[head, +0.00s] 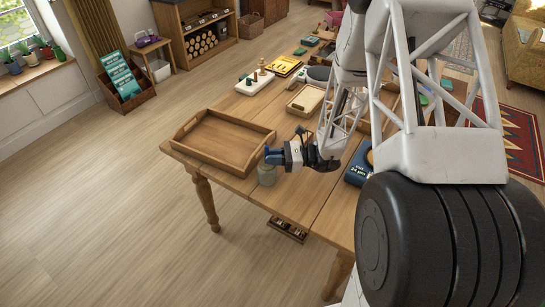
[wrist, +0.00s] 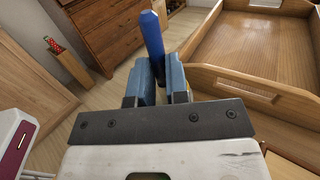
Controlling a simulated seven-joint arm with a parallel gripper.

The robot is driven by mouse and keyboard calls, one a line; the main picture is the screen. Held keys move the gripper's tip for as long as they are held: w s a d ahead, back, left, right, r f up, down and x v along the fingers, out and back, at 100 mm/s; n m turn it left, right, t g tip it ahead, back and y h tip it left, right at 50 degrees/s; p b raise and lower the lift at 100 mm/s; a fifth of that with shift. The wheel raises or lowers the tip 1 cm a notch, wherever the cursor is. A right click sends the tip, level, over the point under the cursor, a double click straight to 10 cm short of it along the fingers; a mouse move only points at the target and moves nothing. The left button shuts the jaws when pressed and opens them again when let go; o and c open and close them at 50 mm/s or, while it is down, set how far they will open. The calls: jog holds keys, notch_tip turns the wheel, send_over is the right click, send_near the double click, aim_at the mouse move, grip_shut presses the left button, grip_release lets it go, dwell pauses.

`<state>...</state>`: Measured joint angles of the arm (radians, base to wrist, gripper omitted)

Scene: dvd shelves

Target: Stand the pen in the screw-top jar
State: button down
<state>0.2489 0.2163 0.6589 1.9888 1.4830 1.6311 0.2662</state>
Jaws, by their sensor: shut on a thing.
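My gripper (head: 274,156) is over the table's near edge, beside the tray. In the wrist view its blue fingers (wrist: 161,82) are shut on a blue pen (wrist: 152,38), whose visible part sticks out past the fingertips. In the head view I cannot tell the pen apart from the blue fingers. A small greyish jar (head: 267,176) stands on the table near its edge, just below my gripper in the picture. I cannot tell whether the pen touches the jar or is inside it. The jar does not show in the wrist view.
A wooden tray (head: 205,145) with raised sides lies just left of the gripper; it also shows in the wrist view (wrist: 258,85). A smaller wooden tray (head: 305,101) lies farther back. A blue box (head: 357,170) is to the right. Bare tabletop (head: 300,205) lies in front.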

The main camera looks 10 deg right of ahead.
jog(key=c, duration=1.1)
grip_release()
jog(key=shift+s+a+f, duration=0.15)
jog(key=shift+s+f, duration=0.25)
jog(key=shift+f, duration=0.4)
jog(key=shift+r, duration=0.15)
jog(key=shift+o, duration=0.3)
jog(key=shift+r, duration=0.4)
notch_tip(320, 180, up, 13)
jog(key=s+a+f+n+g+h, duration=0.25)
jog(key=s+f+g+h, duration=0.2)
jog(key=s+f, duration=0.35)
jog(key=s+d+f+n+t+h, duration=0.1)
jog(key=s+d+f+n+h, duration=0.3)
jog(key=s+n+h, duration=0.3)
jog(key=s+d+f+n+h, duration=0.4)
jog(key=s+n+h, duration=0.2)
jog(key=s+h, duration=0.1)
jog(key=shift+s+d+n+t, duration=0.25)
jog(key=shift+s+n+t, duration=0.1)
jog(key=shift+s, duration=0.05)
